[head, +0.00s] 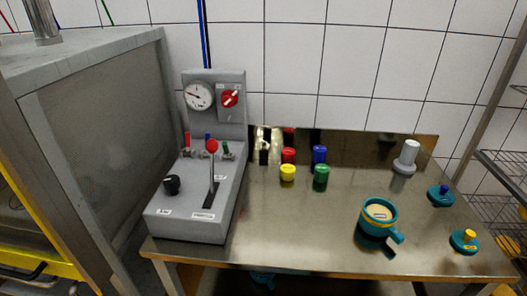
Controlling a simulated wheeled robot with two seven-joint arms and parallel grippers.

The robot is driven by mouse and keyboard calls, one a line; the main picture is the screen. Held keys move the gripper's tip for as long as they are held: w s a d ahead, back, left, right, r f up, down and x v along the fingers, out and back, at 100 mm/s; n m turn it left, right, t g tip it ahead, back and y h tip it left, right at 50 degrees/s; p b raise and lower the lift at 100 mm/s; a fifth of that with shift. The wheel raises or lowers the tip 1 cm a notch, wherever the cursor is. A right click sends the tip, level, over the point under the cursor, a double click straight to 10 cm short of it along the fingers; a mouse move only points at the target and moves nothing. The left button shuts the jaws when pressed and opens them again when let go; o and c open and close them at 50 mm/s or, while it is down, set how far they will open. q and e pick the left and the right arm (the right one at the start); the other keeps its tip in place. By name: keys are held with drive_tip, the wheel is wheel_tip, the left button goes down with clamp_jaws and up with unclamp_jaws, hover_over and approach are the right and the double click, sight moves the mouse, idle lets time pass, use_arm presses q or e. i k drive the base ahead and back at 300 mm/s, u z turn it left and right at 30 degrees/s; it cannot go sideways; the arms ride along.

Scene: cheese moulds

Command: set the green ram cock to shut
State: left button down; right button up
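The green ram cock (226,148) is a small valve with a green handle on the grey control unit (190,219). It sits at the right end of a row with a red-handled cock (187,139) and a blue-handled cock (207,138). Its green handle looks roughly upright; the fine angle and any marking are too small to read. A lever with a red ball knob (212,146) stands just in front and to the left of it. Neither of my grippers shows in the head view.
The unit carries a gauge (199,96), a red rotary switch (230,98) and a black knob (172,184). On the steel table (300,225) stand several coloured caps, including a green one (321,173), and a teal mould (376,218). A grey cabinet (100,130) flanks the left.

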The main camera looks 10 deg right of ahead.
sight(226, 150)
drive_tip(key=z, duration=0.05)
drive_tip(key=k, duration=0.45)
drive_tip(key=u, duration=0.75)
drive_tip(key=i, duration=0.9)
drive_tip(key=z, duration=0.15)
